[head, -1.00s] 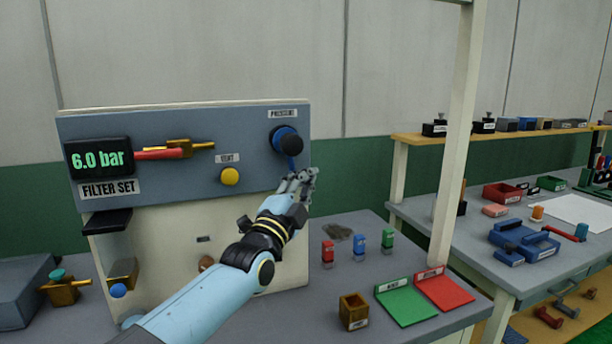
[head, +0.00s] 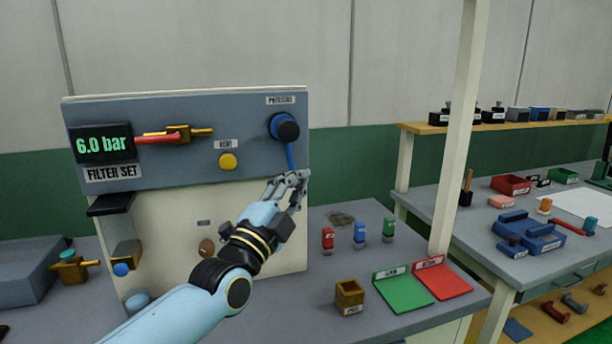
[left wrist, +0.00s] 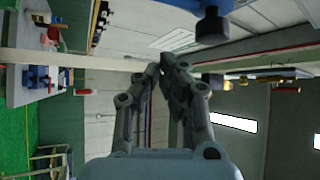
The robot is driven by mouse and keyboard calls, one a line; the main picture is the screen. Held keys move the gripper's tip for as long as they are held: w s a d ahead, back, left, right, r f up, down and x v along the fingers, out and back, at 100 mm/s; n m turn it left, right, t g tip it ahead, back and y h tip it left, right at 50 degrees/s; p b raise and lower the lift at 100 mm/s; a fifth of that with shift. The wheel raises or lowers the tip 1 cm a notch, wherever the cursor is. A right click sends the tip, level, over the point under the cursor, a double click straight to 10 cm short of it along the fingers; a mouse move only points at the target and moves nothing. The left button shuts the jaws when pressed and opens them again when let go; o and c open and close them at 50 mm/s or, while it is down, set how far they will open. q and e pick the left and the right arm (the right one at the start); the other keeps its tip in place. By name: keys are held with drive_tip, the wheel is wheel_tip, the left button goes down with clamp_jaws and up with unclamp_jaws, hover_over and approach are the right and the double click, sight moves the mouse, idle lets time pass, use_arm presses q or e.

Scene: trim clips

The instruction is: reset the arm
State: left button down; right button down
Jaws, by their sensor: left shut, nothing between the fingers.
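My left gripper (head: 293,181) is shut and empty. It is in front of the filter set panel (head: 200,185), below the blue and black knob (head: 286,128) and close to the blue strip hanging from that knob. I cannot tell whether it touches the panel. In the left wrist view its fingers (left wrist: 163,66) are together with nothing between them. The knob also shows in the left wrist view (left wrist: 212,25), at the top. My left arm crosses the lower part of the panel. My right gripper is not in view.
The panel has a display (head: 101,143) reading 6.0 bar and a yellow button (head: 228,161). Red, blue and green clips stand on the bench to the right, near a wooden box (head: 349,297), a green tray (head: 405,297) and a red tray (head: 445,284). A white post (head: 460,130) rises behind.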

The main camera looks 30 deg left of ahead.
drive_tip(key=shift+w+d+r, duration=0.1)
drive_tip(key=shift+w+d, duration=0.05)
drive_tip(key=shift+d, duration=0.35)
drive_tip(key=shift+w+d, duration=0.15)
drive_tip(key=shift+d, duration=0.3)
